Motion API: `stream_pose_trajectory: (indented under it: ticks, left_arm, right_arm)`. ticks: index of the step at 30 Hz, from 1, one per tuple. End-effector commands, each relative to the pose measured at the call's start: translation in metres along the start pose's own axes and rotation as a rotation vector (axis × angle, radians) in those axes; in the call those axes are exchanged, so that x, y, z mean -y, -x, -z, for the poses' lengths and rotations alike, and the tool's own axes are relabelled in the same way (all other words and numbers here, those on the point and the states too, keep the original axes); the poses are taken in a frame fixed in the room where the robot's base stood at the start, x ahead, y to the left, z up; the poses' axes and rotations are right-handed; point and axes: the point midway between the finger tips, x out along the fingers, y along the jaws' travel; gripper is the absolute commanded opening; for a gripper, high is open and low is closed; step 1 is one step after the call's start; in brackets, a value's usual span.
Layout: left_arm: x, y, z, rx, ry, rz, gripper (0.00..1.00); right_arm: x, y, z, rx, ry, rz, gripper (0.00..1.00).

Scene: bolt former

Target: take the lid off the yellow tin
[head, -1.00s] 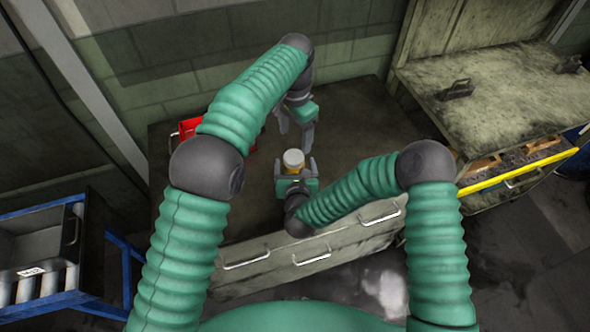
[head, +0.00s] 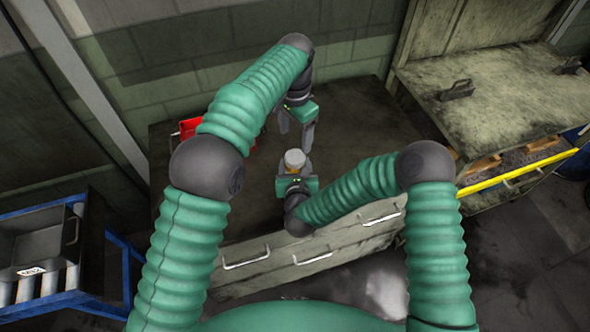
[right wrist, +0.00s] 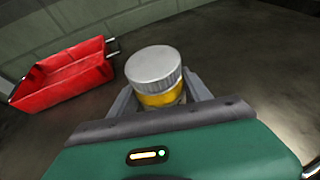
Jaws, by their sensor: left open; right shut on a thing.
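The yellow tin (right wrist: 160,99) stands upright with its grey ribbed lid (right wrist: 153,66) on top, seen closely in the right wrist view. In the head view the lid (head: 295,157) shows as a pale disc, with a little yellow below it. My right gripper (head: 296,170) is shut on the tin's body from the near side; its fingers (right wrist: 160,97) lie on either side below the lid. My left gripper (head: 295,138) is open and empty, pointing down just behind the tin, apart from the lid.
A red bin (right wrist: 65,72) sits on the dark worktop (head: 357,132) to the left, partly hidden by my left arm in the head view (head: 189,127). The worktop right of the tin is clear. Drawers with handles (head: 313,257) are below its front edge.

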Motion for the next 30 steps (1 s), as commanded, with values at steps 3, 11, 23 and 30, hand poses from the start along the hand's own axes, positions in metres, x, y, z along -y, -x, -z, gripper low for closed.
stream_pose_trajectory:
  ticks: [3,11,23,30]
  left_arm:
    - [0.0000,0.0000,0.0000,0.000,-0.006,0.000,0.70]
    - [0.0001,-0.0001,-0.0001,0.001,-0.433,0.000,0.70]
    - [-0.0008,-0.0001,0.0005,0.002,-1.639,-0.001,0.70]
    - [-0.0008,-0.0015,0.0005,0.001,-1.951,-0.001,0.70]
  right_arm:
    - [-0.0001,0.0000,-0.0002,0.000,0.000,0.000,0.00]
    - [-0.0003,0.0000,-0.0003,0.001,0.000,-0.001,0.00]
    - [-0.0003,0.0001,-0.0003,0.001,0.000,-0.001,0.00]
    - [-0.0004,0.0001,-0.0004,0.001,0.000,-0.001,0.00]
